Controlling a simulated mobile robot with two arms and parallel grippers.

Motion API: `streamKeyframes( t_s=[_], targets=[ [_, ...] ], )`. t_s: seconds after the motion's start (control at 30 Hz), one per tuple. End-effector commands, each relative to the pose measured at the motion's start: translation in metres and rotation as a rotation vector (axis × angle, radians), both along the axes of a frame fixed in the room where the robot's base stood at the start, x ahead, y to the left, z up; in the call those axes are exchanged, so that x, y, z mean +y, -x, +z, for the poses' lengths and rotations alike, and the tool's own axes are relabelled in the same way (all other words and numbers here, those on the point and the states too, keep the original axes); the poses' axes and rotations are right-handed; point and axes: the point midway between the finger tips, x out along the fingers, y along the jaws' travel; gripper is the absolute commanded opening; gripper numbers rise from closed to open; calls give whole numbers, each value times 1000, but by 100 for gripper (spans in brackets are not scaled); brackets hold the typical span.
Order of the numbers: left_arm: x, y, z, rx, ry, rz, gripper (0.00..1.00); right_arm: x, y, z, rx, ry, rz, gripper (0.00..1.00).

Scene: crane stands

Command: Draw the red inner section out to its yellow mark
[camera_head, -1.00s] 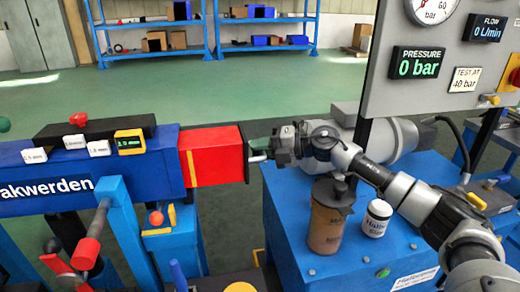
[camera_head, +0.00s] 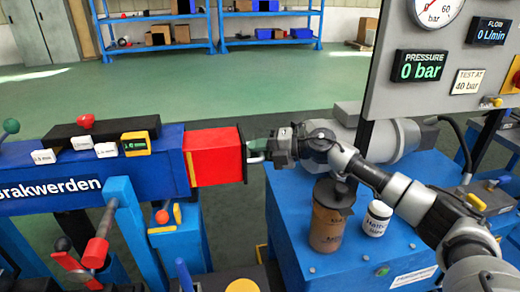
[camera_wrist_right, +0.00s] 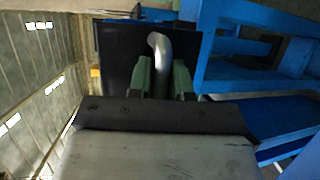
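The red inner section (camera_head: 216,157) sticks out to the right from the blue outer beam (camera_head: 150,176). Its yellow mark (camera_head: 190,168) shows just outside the beam's end, with a thin strip of red between them. A dark plate caps the red section's right end and bears a silver handle (camera_head: 256,156). My right gripper (camera_head: 272,150) is at this handle. In the right wrist view, its green fingers (camera_wrist_right: 163,82) lie on both sides of the bent silver handle (camera_wrist_right: 160,50) and appear closed on it. My left gripper is out of view.
A blue cabinet (camera_head: 290,215) carries a brown jug (camera_head: 328,218) and a white jar (camera_head: 376,218) below my right arm. A gauge panel (camera_head: 405,95) stands behind it, its pressure reading 0 bar. Small displays (camera_head: 135,144) sit on the beam. Levers (camera_head: 98,250) stand at lower left.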

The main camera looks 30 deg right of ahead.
Motion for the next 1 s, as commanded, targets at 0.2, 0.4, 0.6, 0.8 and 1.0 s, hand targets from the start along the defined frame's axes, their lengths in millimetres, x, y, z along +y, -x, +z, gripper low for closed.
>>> streamKeyframes(
  t_s=[0.2, 0.4, 0.6, 0.8, 1.0],
  targets=[
    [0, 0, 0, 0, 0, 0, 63, 1, 0, 1, -1, -2, 1, 41],
    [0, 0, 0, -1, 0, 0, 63, 0, 0, 1, -2, -1, -1, 41],
    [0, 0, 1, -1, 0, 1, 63, -12, 8, 3, -2, 1, -4, 41],
    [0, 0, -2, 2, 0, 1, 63, -43, 32, 9, 0, 3, -3, 41],
    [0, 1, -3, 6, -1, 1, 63, -70, 53, 16, 2, 1, 0, 41]
  ],
)
